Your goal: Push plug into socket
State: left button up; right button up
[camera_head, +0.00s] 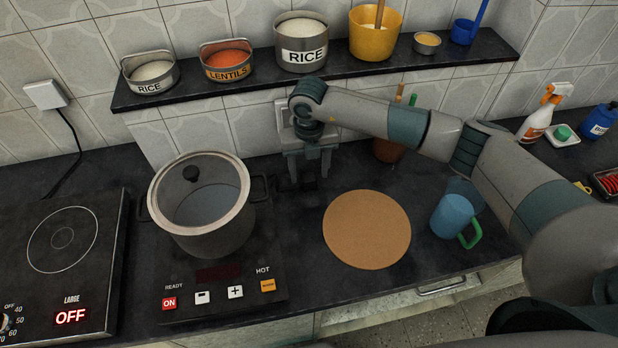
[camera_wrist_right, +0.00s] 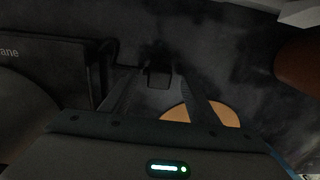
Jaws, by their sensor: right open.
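My right gripper (camera_head: 309,174) points down over the counter behind the pot and the cork mat, its two fingers apart. A small dark object, probably the plug (camera_head: 309,184), lies on the black counter at the fingertips. In the right wrist view, a dark block-like shape, probably that plug (camera_wrist_right: 159,77), shows between the spread fingers (camera_wrist_right: 160,90); contact cannot be told. A pale wall plate, probably the socket (camera_head: 283,112), is partly hidden behind my right wrist. My left gripper is out of view.
A lidded steel pot (camera_head: 222,235) stands on a hob (camera_head: 225,304) left of the gripper. A cork mat (camera_head: 367,229) and blue mug (camera_head: 453,216) lie to the right. A shelf (camera_head: 375,66) with bowls hangs above. A left wall outlet (camera_head: 45,95) has a cable.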

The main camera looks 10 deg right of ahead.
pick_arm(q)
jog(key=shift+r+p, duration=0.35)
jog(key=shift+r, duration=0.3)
pick_arm(e)
jog(key=shift+f, duration=1.4)
jog(key=shift+s, duration=0.1)
jog(key=c, duration=1.1)
jog(key=shift+o, duration=0.2)
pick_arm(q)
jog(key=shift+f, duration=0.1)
pick_arm(e)
jog(key=shift+r, duration=0.15)
